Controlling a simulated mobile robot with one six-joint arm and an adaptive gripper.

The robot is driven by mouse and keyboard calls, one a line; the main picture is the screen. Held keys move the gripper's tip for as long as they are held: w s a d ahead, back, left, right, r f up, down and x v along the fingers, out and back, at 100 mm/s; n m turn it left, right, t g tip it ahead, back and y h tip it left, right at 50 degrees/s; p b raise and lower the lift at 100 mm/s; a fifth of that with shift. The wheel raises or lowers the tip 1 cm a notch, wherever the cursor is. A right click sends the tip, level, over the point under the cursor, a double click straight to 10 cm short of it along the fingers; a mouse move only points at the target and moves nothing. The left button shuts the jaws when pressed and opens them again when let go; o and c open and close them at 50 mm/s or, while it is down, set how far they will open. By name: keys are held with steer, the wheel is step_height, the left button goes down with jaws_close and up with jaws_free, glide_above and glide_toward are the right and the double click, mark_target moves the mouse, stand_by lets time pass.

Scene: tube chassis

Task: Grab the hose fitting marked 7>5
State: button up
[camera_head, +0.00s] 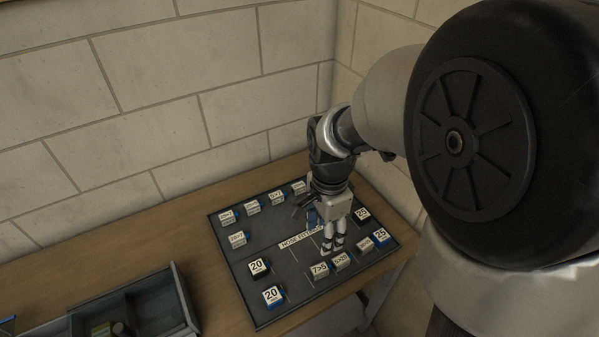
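The hose fitting marked 7>5 (320,269) sits near the front edge of the dark board (236,288), its white label facing me. My gripper (334,246) points down over the board, just behind and slightly right of that fitting. It looks apart from the fitting. The fingertips are small and close together, so I cannot tell whether they are open or shut. No fitting shows between them. The gripper partly covers the board's "HOSE FITTINGS" label (296,240).
A similar labelled fitting (341,259) sits right beside the 7>5 one. Blocks marked 25 (381,236) and 20 (272,295) stand nearby. Several labelled pieces line the board's back. An open grey tray (150,302) is at left on the wooden table (160,235). Brick walls (150,95) rise behind.

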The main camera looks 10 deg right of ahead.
steer(key=b, duration=0.4)
glide_above(320, 268)
step_height(320, 268, down, 12)
steer(key=shift+s+a+r, duration=0.1)
steer(key=shift+s+r, duration=0.05)
steer(key=shift+r, duration=0.1)
step_height(320, 268, down, 5)
steer(key=shift+f+b, duration=0.15)
steer(key=shift+b, duration=1.1)
steer(key=shift+c, duration=0.5)
jaws_close()
